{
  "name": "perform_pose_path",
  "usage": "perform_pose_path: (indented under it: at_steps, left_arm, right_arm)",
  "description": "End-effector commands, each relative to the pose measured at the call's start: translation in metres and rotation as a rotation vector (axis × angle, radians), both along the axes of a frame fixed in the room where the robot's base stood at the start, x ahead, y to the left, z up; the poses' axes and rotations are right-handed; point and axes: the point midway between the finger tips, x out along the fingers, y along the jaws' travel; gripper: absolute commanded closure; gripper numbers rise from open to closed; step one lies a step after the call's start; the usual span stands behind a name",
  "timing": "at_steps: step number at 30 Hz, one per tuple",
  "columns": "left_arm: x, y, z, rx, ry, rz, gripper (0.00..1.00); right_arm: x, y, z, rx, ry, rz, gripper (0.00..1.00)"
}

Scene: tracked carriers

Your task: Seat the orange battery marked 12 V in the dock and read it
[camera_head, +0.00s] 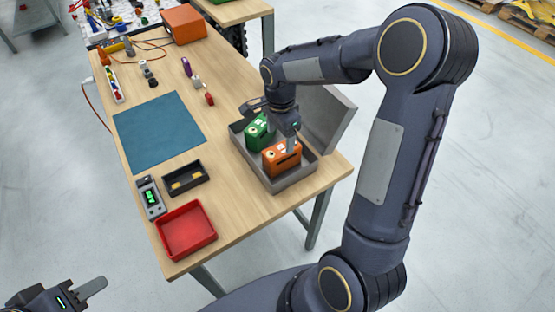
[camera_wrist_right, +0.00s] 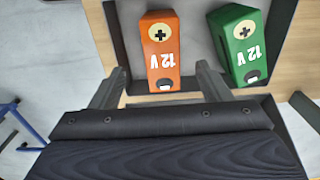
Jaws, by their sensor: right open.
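The orange battery (camera_head: 290,159), marked 12 V, sits in the grey open case (camera_head: 298,180) beside a green battery (camera_head: 252,133). Both labels read 12 V in the right wrist view, on the orange battery (camera_wrist_right: 162,45) and the green battery (camera_wrist_right: 238,40). My right gripper (camera_head: 291,138) is open over the case. In the wrist view its fingers (camera_wrist_right: 160,80) lie either side of the orange battery's near end, and I cannot tell whether they touch it. A black tray with brass-coloured contacts (camera_head: 185,178), apparently the dock, is empty. My left gripper (camera_head: 88,291) is low, off the table; its opening is unclear.
A meter with a green display (camera_head: 151,198) stands left of the black tray, and a red tray (camera_head: 187,230) sits in front. The teal mat (camera_head: 159,131) is bare. The case's raised lid (camera_head: 326,120) stands on the right. Tools and an orange box (camera_head: 184,24) are further back.

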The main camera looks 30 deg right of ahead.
Motion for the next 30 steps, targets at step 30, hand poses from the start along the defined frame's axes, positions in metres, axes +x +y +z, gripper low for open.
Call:
perform_pose_path:
  at_steps: [30]
  left_arm:
    - [0.000,0.000,0.014,0.000,0.000,0.000,0.64]
  right_arm:
    - [0.003,-0.007,-0.070,0.002,-0.001,0.003,0.55]
